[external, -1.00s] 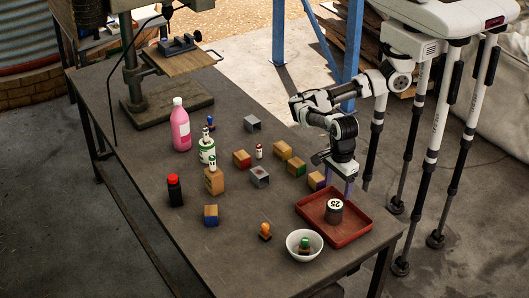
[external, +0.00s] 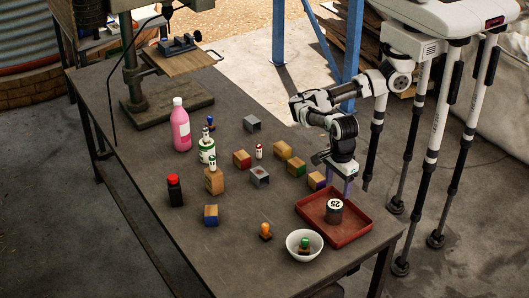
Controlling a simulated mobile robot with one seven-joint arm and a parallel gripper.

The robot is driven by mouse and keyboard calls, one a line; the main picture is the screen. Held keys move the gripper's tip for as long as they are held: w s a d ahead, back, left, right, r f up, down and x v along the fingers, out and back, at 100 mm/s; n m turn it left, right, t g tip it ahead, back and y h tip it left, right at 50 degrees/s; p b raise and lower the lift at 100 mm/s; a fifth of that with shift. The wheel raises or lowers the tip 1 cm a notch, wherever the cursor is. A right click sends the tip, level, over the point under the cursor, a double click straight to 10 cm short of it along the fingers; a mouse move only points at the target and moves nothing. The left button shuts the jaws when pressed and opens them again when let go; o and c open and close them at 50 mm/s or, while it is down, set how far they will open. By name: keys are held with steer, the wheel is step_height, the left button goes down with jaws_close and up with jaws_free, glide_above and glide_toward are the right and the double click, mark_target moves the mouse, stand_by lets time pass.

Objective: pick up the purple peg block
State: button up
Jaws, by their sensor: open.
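The purple peg block (external: 316,181) is a small wooden block with a purple face. It sits on the table just left of the red tray. My gripper (external: 341,186) points down close to the right of this block, near the back left edge of the tray. Its fingers are open. I see no block held between them. The exact gap between the fingers and the block is hard to judge in this view.
The red tray (external: 362,229) holds a dark round weight (external: 334,211). A white bowl (external: 291,248) stands in front. Wooden blocks with yellow (external: 282,149) and green (external: 296,167) faces stand close behind the purple one.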

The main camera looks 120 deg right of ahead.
steer(key=shift+d, duration=0.1)
steer(key=d+r+b, duration=0.2)
steer(key=d+b, duration=0.1)
steer(key=d, duration=0.4)
steer(key=b, duration=0.3)
glide_toward(317, 176)
steer(key=shift+m, duration=0.3)
step_height(317, 176, down, 9)
steer(key=shift+r, duration=0.15)
steer(key=shift+c, duration=0.4)
steer(key=c, duration=0.7)
